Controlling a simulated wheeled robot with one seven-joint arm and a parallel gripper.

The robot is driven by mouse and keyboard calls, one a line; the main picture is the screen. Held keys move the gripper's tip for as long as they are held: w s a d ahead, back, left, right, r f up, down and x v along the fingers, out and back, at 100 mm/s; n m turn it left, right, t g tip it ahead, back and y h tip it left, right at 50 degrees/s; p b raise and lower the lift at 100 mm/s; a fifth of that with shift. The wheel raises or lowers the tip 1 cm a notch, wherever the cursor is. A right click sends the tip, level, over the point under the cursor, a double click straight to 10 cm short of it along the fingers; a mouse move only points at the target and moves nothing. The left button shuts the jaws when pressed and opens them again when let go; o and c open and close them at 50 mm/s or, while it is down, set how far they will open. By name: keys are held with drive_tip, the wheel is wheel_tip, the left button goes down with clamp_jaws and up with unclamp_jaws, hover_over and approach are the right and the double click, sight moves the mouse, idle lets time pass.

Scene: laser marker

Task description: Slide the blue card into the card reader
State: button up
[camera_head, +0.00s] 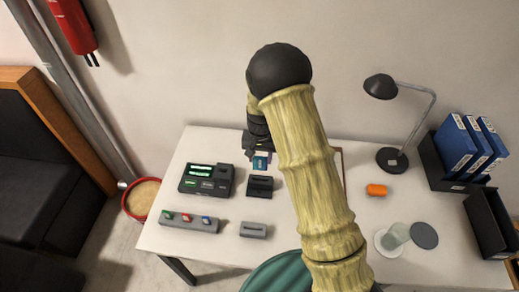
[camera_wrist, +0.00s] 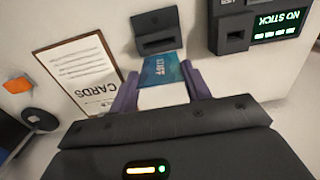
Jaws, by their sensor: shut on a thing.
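My gripper (camera_head: 257,148) is shut on the blue card (camera_head: 261,163), which hangs below the fingers. In the wrist view the blue card (camera_wrist: 162,70) sits between the two purple fingers (camera_wrist: 160,78), its lettering upside down. A dark slotted box, seemingly the card reader (camera_head: 260,187), stands on the table just below the card in the head view. In the wrist view this card reader (camera_wrist: 156,40) is just past the card's far edge, its slot facing the gripper. Card and reader look apart, though the gap is hard to judge.
A black device with green displays (camera_head: 206,181) stands left of the reader. A grey rack with coloured pieces (camera_head: 190,222) and a grey slotted box (camera_head: 253,230) lie in front. A cards sheet (camera_wrist: 80,72), orange object (camera_head: 376,190) and lamp (camera_head: 392,160) are on the right.

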sight(260, 168)
drive_tip(key=shift+s, duration=0.2)
drive_tip(key=shift+f, duration=0.1)
wheel_tip(260, 168, down, 5)
drive_tip(key=b, duration=0.4)
drive_tip(key=shift+f, duration=0.5)
drive_tip(key=shift+f+b, duration=0.45)
drive_tip(key=shift+f, duration=0.45)
idle(2.7)
drive_tip(key=o, duration=1.1)
